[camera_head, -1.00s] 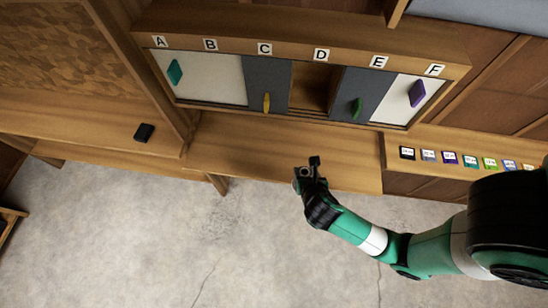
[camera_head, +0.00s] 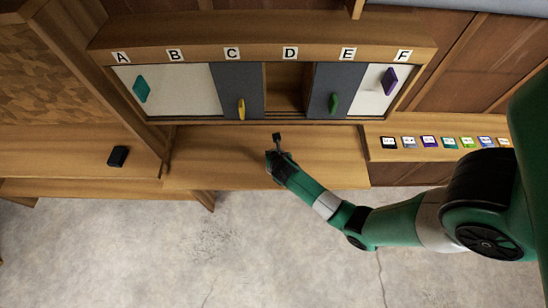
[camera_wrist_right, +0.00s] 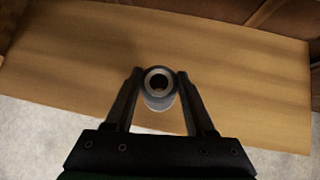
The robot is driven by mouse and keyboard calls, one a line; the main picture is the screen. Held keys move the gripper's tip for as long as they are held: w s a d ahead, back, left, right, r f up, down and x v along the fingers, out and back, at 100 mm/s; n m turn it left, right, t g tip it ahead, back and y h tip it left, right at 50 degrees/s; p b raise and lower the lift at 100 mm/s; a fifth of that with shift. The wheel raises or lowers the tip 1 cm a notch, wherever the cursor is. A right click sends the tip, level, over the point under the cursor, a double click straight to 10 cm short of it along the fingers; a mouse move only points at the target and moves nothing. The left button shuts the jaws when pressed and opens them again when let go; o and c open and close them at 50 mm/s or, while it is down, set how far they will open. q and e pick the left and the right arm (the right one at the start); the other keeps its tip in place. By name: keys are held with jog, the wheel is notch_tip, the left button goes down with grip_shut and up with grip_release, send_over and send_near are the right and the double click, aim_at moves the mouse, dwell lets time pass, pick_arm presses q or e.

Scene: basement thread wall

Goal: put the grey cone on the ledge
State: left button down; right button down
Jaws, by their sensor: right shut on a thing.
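The grey cone (camera_wrist_right: 158,101) is held between the two dark fingers of my right gripper in the right wrist view, with its round, hollow end facing the camera. My right gripper (camera_head: 277,143) is shut on it and is over the wooden ledge (camera_head: 220,173) below the cabinet. The ledge also fills much of the right wrist view (camera_wrist_right: 240,85). I cannot tell whether the cone touches the ledge. In the head view the cone is too small to make out clearly. My left gripper is not in view.
Behind the ledge is a cabinet (camera_head: 262,53) with lettered labels, coloured handles and an open gap below D. A raised shelf at right holds several small coloured tags (camera_head: 429,142). A black object (camera_head: 118,156) lies on the left shelf. Much of the ledge is clear.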

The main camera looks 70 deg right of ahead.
jog(key=shift+w+d+f+b, duration=0.15)
jog(key=shift+f+b, duration=0.35)
jog(key=shift+f, duration=1.25)
jog(key=shift+f, duration=0.15)
jog(key=shift+c, duration=1.2)
grip_release()
jog(key=p+v, duration=0.3)
jog(key=v, duration=0.9)
jog(key=shift+r, duration=0.25)
jog(key=shift+d, duration=0.1)
